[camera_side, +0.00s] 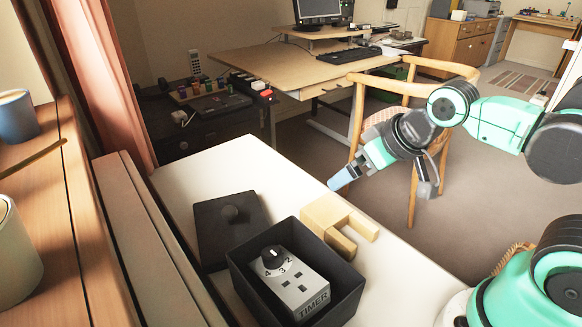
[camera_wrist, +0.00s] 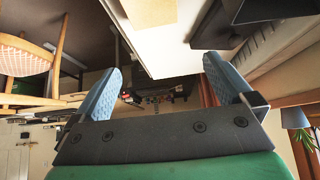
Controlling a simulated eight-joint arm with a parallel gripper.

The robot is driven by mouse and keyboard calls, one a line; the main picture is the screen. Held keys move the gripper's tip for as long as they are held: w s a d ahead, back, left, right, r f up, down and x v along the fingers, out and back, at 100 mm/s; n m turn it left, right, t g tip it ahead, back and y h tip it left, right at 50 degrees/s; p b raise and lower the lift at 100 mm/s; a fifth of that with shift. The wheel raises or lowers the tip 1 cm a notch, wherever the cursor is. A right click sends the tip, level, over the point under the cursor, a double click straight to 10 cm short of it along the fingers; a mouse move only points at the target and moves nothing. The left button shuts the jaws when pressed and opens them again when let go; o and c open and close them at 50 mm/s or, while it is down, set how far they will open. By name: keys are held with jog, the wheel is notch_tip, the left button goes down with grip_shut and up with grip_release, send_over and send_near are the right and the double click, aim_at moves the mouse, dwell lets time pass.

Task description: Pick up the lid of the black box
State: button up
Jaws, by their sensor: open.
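The black lid (camera_side: 228,244), a flat square with a round knob (camera_side: 233,214) on top, lies on the white tabletop (camera_side: 190,172) in the side view. The open black box (camera_side: 345,277) stands beside it, nearer the camera, with a grey timer (camera_side: 296,283) inside. My gripper (camera_side: 340,181) is above the table's right edge, right of the lid and clear of it. In the wrist view my gripper (camera_wrist: 165,88) has its two blue fingers wide apart with nothing between them. A dark object (camera_wrist: 262,9) shows at that view's top; I cannot tell whether it is the lid or box.
A wooden piece with prongs (camera_side: 335,222) lies just behind the box, on the gripper's side. A wooden chair (camera_side: 411,190) stands beyond the table. A wooden shelf (camera_side: 70,215) with a blue cup (camera_side: 17,117) is at left. The tabletop's far end is clear.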

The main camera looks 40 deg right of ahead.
dwell(0.3)
jog(key=c, duration=0.4)
jog(key=n+g, duration=0.5)
jog(key=g, duration=0.1)
send_over(229, 209)
jog(key=shift+y, duration=0.4)
jog(key=f, duration=0.3)
jog(key=s+d+f, duration=0.1)
jog(key=shift+f, duration=0.35)
jog(key=shift+w+a+f, duration=0.2)
jog(key=shift+a+f, duration=0.15)
jog(key=shift+f, duration=0.35)
jog(key=shift+w+a+f, duration=0.1)
jog(key=shift+w+f, duration=0.05)
jog(key=shift+f, duration=1.05)
jog(key=shift+w+a+f, duration=0.1)
jog(key=shift+w+f, duration=0.05)
jog(key=shift+f, duration=1.05)
